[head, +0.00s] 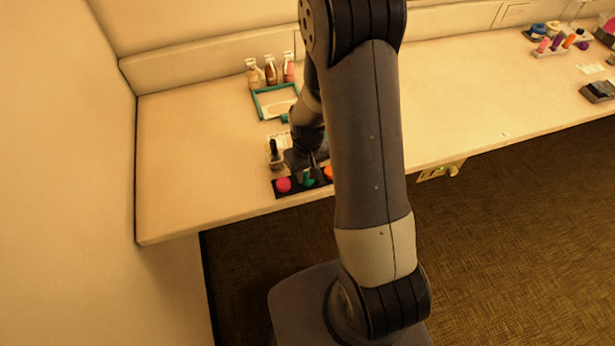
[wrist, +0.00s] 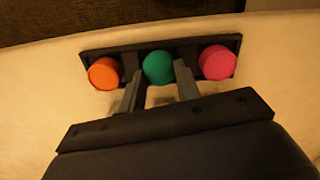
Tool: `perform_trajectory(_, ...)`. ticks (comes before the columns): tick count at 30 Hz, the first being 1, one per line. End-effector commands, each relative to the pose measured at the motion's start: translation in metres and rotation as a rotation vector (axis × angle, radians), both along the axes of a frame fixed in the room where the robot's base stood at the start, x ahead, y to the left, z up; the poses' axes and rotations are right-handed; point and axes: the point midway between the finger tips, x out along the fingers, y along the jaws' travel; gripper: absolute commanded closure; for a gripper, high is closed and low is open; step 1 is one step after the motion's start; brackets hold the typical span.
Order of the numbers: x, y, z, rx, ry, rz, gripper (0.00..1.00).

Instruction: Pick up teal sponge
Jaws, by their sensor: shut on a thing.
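The teal sponge (wrist: 158,67) is a round piece in the middle compartment of a dark tray (wrist: 105,50), between an orange sponge and a pink sponge. My gripper (wrist: 159,78) has one finger on each side of the teal sponge and is shut on it. In the head view the teal sponge (head: 309,183) shows only in part below my gripper (head: 311,172), at the counter's front edge. Whether the sponge is lifted off the tray floor cannot be told.
The orange sponge (wrist: 104,73) and pink sponge (wrist: 217,62) sit close on either side. A teal-rimmed tray (head: 258,105) and several bottles (head: 271,72) stand farther back. A small container with a dark top (head: 274,152) is left of my gripper. The counter's left part is clear.

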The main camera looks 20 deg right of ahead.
Motion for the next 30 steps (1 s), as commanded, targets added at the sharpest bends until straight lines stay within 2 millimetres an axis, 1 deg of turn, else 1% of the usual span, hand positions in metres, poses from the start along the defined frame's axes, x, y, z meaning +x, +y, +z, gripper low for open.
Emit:
perform_trajectory(1,0.000,0.000,0.000,0.000,0.000,0.000,0.78)
perform_trajectory(6,0.000,0.000,0.000,0.000,0.000,0.000,0.91)
perform_trajectory(12,0.000,0.000,0.001,0.000,0.000,0.000,0.91)
perform_trajectory(16,0.001,0.000,0.007,0.000,-0.002,0.000,0.91)
perform_trajectory(20,0.001,0.000,0.023,0.000,-0.006,0.000,0.91)
perform_trajectory(27,0.002,0.000,0.064,0.000,-0.007,0.000,0.91)
perform_trajectory(30,0.001,0.000,0.079,0.000,-0.004,0.000,0.91)
